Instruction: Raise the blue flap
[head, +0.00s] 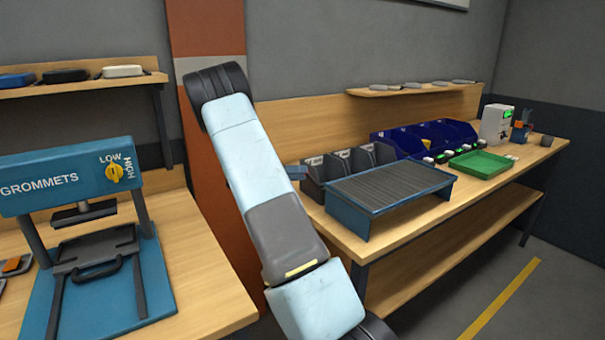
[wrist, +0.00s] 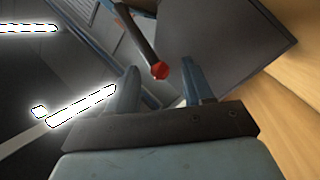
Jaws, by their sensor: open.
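The slat conveyor (head: 385,188) has dark grey slats in a blue frame and stands on the bench right of my arm. I cannot pick out a blue flap for certain in either view. My gripper (wrist: 160,66) is open in the wrist view, with two blue-grey fingers apart. A dark rod with a red tip (wrist: 160,70) appears between the fingertips; I cannot tell whether it touches them. A grey panel (wrist: 225,35) lies beyond the right finger. In the head view my arm hides most of the gripper; a small blue piece shows at its right edge, possibly a finger.
Dark bins (head: 340,165), blue bins (head: 425,137) and a green tray (head: 482,163) stand on the right bench (head: 400,240). A blue grommet press (head: 70,178) with a yellow knob (head: 114,174) stands on the left. The floor at right is clear.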

